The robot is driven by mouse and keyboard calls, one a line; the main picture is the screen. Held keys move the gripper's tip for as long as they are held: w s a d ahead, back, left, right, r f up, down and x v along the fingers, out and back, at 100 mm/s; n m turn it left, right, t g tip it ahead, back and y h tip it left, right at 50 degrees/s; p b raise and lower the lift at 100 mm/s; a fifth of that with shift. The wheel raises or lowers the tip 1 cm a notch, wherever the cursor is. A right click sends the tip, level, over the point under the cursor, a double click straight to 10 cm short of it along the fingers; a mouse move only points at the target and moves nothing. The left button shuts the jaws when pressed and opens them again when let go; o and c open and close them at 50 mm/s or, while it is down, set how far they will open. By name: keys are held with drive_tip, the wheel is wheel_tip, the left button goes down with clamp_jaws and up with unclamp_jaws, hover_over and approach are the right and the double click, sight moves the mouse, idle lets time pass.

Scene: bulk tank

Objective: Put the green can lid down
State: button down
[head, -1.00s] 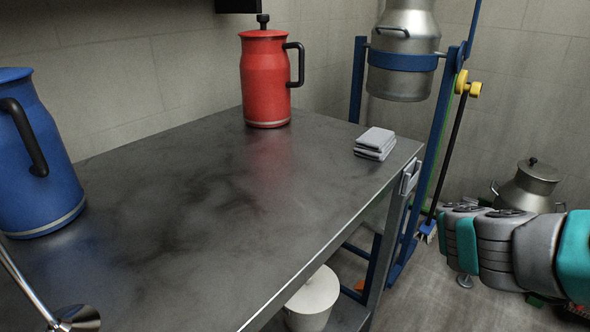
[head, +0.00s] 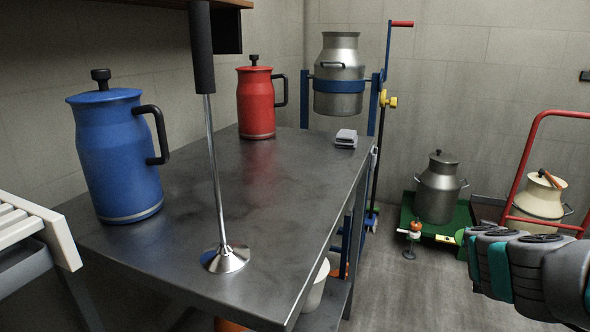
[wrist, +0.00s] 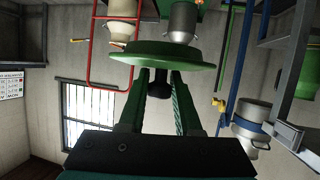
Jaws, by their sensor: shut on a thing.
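The green can lid (wrist: 165,56) shows in the wrist view as a wide green disc seen nearly edge-on, with a black knob (wrist: 158,91) on the side toward me. My gripper (wrist: 160,78) is shut on the lid by this knob, with one green finger on each side. The lid is held clear in the air. In the head view my arm reaches in from the lower right, above the floor to the right of the steel table (head: 285,205). My fingers and most or all of the lid are hidden there.
The table's middle is clear.

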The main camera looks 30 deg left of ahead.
drive_tip(key=s+a+r+n+g+y+b, duration=0.25)
drive_tip(key=a+r+n+y, duration=0.7)
drive_tip(key=a+r, duration=0.7)
drive_tip(key=s+a+r+n+g+y, duration=0.3)
drive_tip(key=s+a+n+g, duration=0.1)
drive_tip(key=s, duration=0.4)
drive_tip(key=s+a+r+n+g+y, duration=0.2)
drive_tip(key=s+a+n+g, duration=0.25)
drive_tip(key=s, duration=0.25)
drive_tip(key=p, duration=0.1)
hover_over(296, 175)
drive_tip(key=shift+f+m, duration=0.4)
drive_tip(key=shift+f, duration=2.05)
drive_tip(key=shift+f, duration=0.2)
drive_tip(key=c, duration=0.6)
unclamp_jaws()
drive_tip(key=shift+r, duration=0.1)
